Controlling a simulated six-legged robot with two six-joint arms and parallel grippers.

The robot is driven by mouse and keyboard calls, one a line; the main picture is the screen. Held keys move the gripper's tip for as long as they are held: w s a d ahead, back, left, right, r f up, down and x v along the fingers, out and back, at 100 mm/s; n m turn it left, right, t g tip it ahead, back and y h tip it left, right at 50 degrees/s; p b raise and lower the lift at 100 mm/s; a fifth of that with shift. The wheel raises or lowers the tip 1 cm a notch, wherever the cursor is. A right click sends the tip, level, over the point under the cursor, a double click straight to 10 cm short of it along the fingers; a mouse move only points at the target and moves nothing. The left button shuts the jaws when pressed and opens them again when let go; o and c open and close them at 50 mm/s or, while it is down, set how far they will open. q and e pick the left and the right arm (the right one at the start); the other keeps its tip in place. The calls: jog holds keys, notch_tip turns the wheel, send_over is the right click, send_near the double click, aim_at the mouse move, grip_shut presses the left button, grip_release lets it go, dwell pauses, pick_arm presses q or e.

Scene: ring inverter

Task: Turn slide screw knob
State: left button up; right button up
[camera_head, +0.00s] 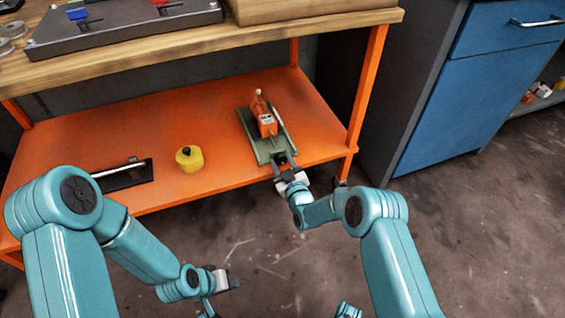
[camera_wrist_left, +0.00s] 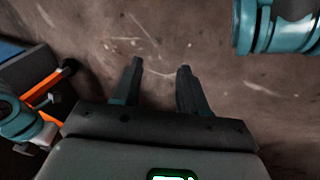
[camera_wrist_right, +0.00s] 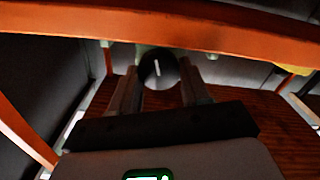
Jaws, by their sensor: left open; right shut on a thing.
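The slide screw device (camera_head: 264,133) sits on the orange lower shelf, with an olive-green base plate and an orange block on top. Its knob (camera_wrist_right: 157,69) shows in the right wrist view as a dark round disc with a pale line that stands nearly upright. My right gripper (camera_head: 285,163) is at the near end of the device; in the right wrist view its fingers (camera_wrist_right: 161,80) are on both sides of the knob, shut on it. My left gripper (camera_wrist_left: 157,70) is open and empty above the floor, away from the shelf.
A yellow round container (camera_head: 190,160) and a black piece with a light bar (camera_head: 122,175) stand on the orange shelf (camera_head: 222,130) to the left. An orange table leg (camera_head: 368,90) rises to the right of the device. A blue cabinet (camera_head: 470,110) stands farther right. The floor in front is clear.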

jog(key=o, duration=1.1)
jog(key=shift+c, duration=0.2)
pick_arm(q)
jog(key=shift+r, duration=0.1)
pick_arm(e)
jog(key=shift+s, duration=0.1)
pick_arm(q)
jog(key=s+d+r+g+p, duration=0.1)
jog(key=s+r+p, duration=0.3)
jog(key=r+p, duration=0.2)
jog(key=shift+s+r+g+p, duration=0.25)
jog(key=shift+s+g+p, duration=0.1)
jog(key=shift+s+g, duration=0.05)
pick_arm(e)
jog(key=v, duration=1.6)
jog(key=shift+s, duration=0.1)
